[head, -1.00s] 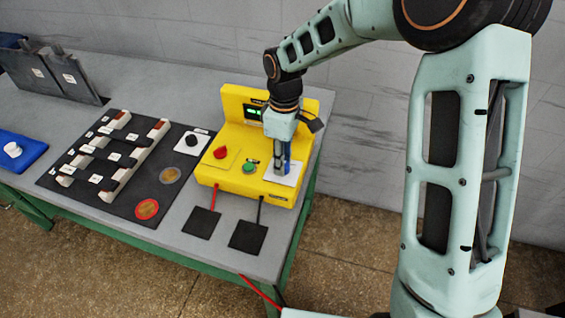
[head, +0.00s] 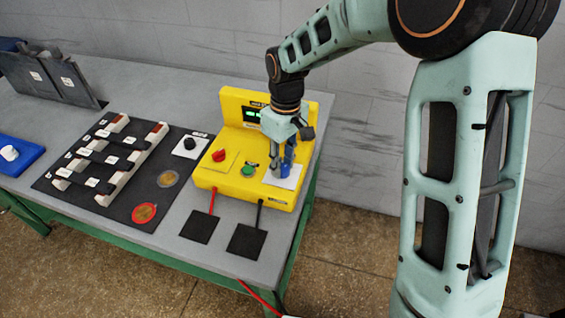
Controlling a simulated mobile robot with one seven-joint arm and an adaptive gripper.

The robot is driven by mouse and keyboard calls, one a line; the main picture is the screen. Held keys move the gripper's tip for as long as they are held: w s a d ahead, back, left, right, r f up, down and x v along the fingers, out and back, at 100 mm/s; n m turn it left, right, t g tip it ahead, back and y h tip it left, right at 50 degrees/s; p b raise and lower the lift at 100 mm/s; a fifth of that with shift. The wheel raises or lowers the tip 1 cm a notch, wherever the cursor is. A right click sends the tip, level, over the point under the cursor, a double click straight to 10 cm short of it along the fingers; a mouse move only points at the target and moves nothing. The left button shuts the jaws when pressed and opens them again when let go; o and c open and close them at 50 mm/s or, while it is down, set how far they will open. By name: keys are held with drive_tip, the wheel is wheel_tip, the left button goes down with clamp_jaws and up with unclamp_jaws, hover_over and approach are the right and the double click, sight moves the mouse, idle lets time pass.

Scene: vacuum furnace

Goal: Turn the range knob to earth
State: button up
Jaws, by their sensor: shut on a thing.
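The yellow instrument box (head: 229,183) stands near the right end of the table, with a lit green display (head: 252,116) on its upright back. My gripper (head: 283,172) points down over the white plate (head: 290,181) on the right of the box's sloping front. It is shut on the range knob there; the fingers hide most of the knob, and a blue part (head: 287,166) shows between them. The knob's pointing direction and the plate's labels cannot be read.
A red knob (head: 219,155) and a green button (head: 248,169) sit left of my gripper on the box. Red and black leads run to two dark pads (head: 200,227). A black mat (head: 60,172) with white-and-black racks and a blue tray (head: 22,151) lie left.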

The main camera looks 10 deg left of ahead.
sight(284, 165)
drive_tip(key=o, duration=1.2)
drive_tip(key=shift+c, duration=0.2)
wheel_tip(284, 165, up, 12)
drive_tip(key=shift+w+d, duration=0.15)
drive_tip(key=shift+w, duration=0.15)
